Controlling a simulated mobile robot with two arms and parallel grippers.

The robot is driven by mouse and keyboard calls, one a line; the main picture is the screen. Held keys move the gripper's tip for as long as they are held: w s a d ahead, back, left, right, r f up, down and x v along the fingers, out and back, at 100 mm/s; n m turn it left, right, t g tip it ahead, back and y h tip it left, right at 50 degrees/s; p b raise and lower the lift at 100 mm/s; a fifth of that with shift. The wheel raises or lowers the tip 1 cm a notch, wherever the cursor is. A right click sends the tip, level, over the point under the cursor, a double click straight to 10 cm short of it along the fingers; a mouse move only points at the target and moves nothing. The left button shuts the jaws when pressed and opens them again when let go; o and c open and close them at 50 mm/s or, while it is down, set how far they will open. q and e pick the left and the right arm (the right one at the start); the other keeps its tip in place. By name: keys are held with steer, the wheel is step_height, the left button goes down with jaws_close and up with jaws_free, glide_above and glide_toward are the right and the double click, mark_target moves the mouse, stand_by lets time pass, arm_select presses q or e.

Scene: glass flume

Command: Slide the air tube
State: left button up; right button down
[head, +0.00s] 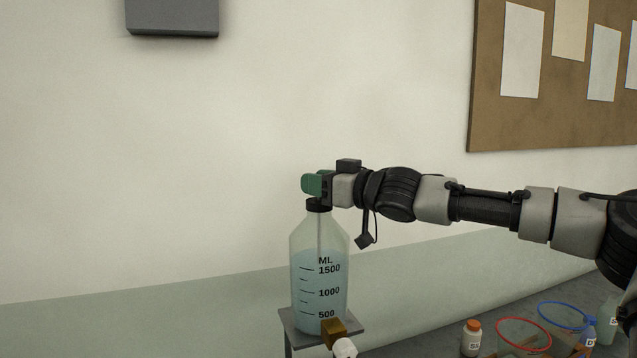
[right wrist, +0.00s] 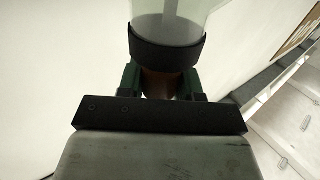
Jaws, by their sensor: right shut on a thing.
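A clear bottle (head: 305,240) with a black cap (head: 319,205) and volume marks holds bluish liquid. It stands upright on a small grey stand (head: 288,322). The thin pale air tube (head: 319,228) runs down through the cap into the bottle. My right gripper (head: 312,184), with green fingers, is just above the cap. It is shut on the air tube's top end, a brownish piece between the fingers in the right wrist view (right wrist: 162,85). The black cap (right wrist: 165,52) is close beyond the fingers there. The tube's lower end is hard to make out. My left gripper is not in view.
A brass-coloured block (head: 333,333) with a white piece (head: 344,348) sits low at the bottle's front. At the lower right are an orange-capped jar (head: 472,338), a red ring (head: 523,320) and a blue ring (head: 563,304). Left of the bottle is clear.

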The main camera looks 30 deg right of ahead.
steer(key=shift+f+b, duration=0.4)
steer(key=shift+f, duration=0.45)
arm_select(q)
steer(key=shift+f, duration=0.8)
arm_select(e)
steer(key=c, duration=0.7)
jaws_free()
steer(key=shift+c, duration=0.2)
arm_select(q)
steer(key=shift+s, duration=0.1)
arm_select(e)
steer(key=shift+s+r, duration=0.1)
steer(key=shift+r, duration=0.05)
steer(key=shift+s+d+r+p, duration=0.1)
steer(key=shift+s+d+p, duration=0.15)
steer(key=shift+s+p, duration=0.25)
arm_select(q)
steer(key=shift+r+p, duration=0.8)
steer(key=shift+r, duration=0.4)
arm_select(e)
steer(key=v, duration=0.9)
steer(key=shift+s, duration=0.3)
